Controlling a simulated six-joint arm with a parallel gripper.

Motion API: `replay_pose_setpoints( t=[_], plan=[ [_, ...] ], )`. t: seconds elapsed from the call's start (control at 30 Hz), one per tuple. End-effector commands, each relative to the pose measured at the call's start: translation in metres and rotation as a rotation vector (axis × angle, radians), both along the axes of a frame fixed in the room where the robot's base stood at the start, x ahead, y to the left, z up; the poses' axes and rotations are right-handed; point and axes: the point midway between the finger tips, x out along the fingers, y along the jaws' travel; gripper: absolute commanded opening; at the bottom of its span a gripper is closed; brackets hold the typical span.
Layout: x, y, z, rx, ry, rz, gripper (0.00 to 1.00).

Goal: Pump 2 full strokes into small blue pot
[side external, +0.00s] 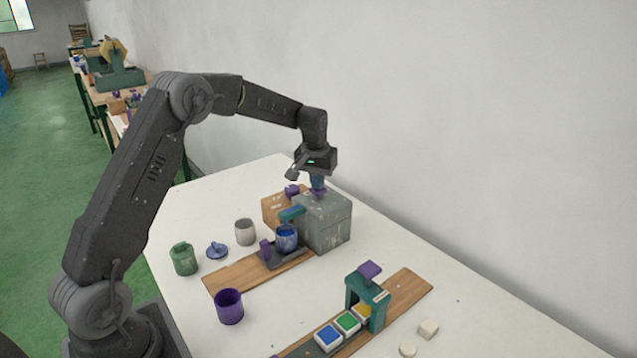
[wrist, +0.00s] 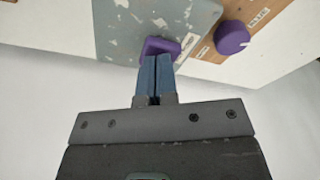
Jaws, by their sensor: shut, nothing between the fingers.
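The small blue pot (side external: 286,240) stands upright on a dark holder on the wooden board, below the teal spout (side external: 291,213) of the grey dispenser box (side external: 325,222). My gripper (side external: 317,186) is shut and empty, pointing down over the top of the box. In the wrist view its blue fingers (wrist: 155,62) are together at the purple pump button (wrist: 160,47), which they partly hide. The fingertips look at or just above the button; I cannot tell whether they touch it or how far it is pressed.
A brown box with a purple knob (wrist: 231,38) adjoins the dispenser. A grey cup (side external: 245,232), a blue lid (side external: 217,251), a green mug (side external: 184,260) and a purple cup (side external: 229,307) stand to the left. A teal stand (side external: 352,292) with coloured tiles is in front.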

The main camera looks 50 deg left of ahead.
Motion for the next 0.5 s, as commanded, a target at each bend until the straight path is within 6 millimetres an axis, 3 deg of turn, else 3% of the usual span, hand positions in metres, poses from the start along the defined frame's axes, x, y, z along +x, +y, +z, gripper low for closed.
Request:
replay_pose_setpoints(
  t=[0.5],
  plan=[
    [0.0,0.0,0.025,0.0,0.0,0.0,0.0]
  ],
)
